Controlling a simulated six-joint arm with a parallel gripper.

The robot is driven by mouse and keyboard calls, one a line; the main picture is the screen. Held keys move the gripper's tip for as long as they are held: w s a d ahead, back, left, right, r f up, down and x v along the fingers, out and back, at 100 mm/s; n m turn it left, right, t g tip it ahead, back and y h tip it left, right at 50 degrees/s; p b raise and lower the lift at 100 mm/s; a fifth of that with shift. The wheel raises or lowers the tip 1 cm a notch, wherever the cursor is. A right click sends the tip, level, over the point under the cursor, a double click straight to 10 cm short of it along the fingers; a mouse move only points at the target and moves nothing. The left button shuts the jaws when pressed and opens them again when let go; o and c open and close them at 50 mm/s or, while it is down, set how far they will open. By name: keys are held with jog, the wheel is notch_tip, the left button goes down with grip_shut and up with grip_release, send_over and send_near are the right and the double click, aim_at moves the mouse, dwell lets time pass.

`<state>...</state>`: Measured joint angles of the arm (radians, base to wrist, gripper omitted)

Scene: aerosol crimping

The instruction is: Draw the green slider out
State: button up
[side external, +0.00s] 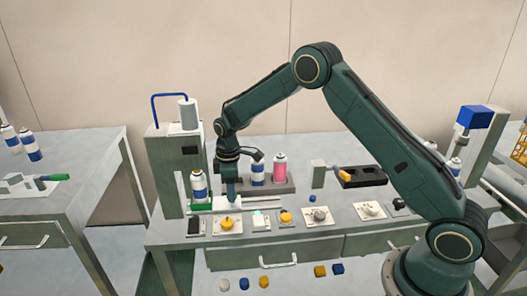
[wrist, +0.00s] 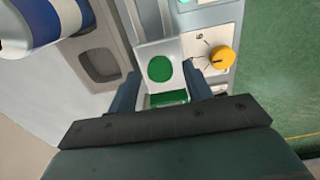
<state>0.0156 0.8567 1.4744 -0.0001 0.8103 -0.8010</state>
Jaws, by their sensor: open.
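The green slider shows in the wrist view as a green strip (wrist: 168,97) next to a white block (wrist: 148,52) with a round green dot. In the side external view a green strip (side external: 201,207) lies on a pale base at the front left of the bench. My gripper (side external: 231,201) points down at the right end of that strip. In the wrist view my gripper (wrist: 162,76) is open, with one finger on each side of the white block and green strip. I cannot tell whether the fingers touch it. The fingers partly hide the slider's end.
A blue-and-white can (side external: 199,186) stands close left of my gripper. A pink can (side external: 280,168) is behind it in a grey rack. A yellow knob (side external: 227,223) is just in front; it shows in the wrist view (wrist: 222,57). More knobs line the front edge rightward.

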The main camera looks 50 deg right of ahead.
jog(key=shift+f, duration=0.4)
grip_shut()
jog(key=shift+s+d, duration=4.4)
jog(key=shift+d, duration=0.1)
grip_release()
jog(key=shift+r, duration=0.2)
